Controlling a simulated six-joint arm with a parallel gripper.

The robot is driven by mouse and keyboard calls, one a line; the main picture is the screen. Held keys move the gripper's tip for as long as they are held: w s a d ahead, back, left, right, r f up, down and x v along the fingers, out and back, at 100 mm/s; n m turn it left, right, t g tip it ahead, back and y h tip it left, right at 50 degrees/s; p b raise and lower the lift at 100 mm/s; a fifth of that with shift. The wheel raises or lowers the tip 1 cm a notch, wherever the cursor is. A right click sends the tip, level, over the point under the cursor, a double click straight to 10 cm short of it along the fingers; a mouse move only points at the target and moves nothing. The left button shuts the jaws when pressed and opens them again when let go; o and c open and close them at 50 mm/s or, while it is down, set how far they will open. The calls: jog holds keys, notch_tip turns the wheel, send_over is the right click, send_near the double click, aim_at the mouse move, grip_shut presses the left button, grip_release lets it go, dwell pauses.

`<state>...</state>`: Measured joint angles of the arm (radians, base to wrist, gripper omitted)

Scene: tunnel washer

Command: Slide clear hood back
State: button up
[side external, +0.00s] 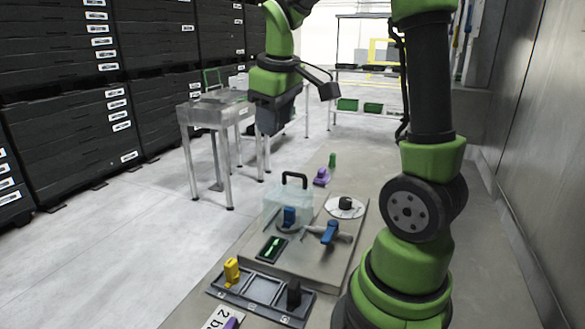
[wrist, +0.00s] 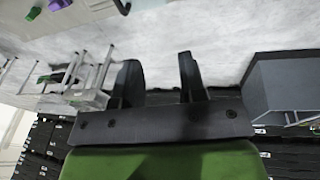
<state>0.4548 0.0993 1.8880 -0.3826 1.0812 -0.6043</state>
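The clear hood (side external: 274,197) is a see-through box with a black handle (side external: 294,178) on top. It stands at the far left part of a brown board (side external: 290,262).
A blue-handled valve (side external: 330,232) and a white disc with a black knob (side external: 345,207) are on the board. In front is a dark tray (side external: 260,293) with yellow and black pieces. Purple (side external: 321,177) and green (side external: 332,159) pieces stand behind. A metal table (side external: 212,115) stands left.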

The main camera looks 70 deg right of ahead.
jog(key=n+g, duration=0.1)
jog(key=g, duration=0.1)
send_near(293, 173)
jog(key=f, duration=0.2)
jog(key=d+f, duration=0.1)
jog(key=f, duration=0.5)
jog(key=shift+d+f, duration=0.15)
jog(key=shift+d, duration=0.15)
jog(key=shift+c, duration=0.2)
grip_shut()
